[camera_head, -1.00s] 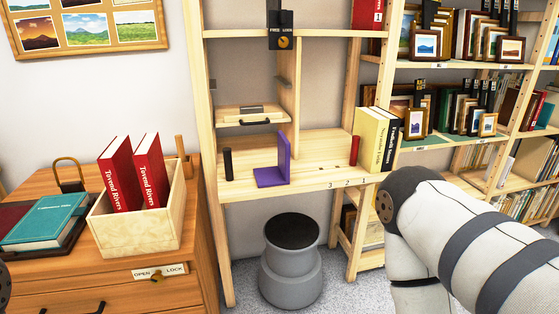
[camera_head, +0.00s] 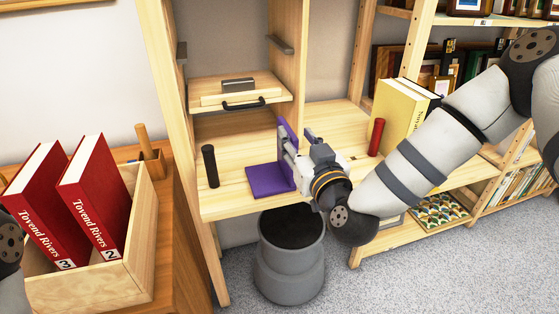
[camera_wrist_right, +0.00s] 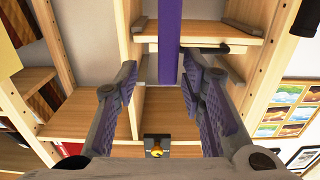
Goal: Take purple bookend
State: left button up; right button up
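The purple bookend (camera_head: 268,181) stands on the wooden desk board of the shelf unit. Its flat base points left and its upright plate rises at the right. My right gripper (camera_head: 298,143) is at the upright plate, with its fingers spread. In the right wrist view the bookend (camera_wrist_right: 170,40) shows as a narrow purple strip between the open fingers (camera_wrist_right: 160,82), with gaps on both sides. The finger pads are also purple. Part of the upright plate is hidden behind a finger in the head view. Only a piece of my left arm shows; its gripper is out of view.
A black cylinder (camera_head: 210,166) stands left of the bookend and a red cylinder (camera_head: 376,137) right. Yellow books (camera_head: 401,115) are further right. A small drawer (camera_head: 240,90) hangs above. A wooden box (camera_head: 136,270) holds red books.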

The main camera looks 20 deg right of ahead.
aim_at(287, 127)
jog(key=w, duration=0.5)
jog(key=shift+w+a+f+b, duration=0.1)
jog(key=shift+a+f+b, duration=0.25)
jog(key=shift+a, duration=0.05)
jog(key=shift+r, duration=0.1)
grip_shut()
jog(key=shift+r, duration=0.2)
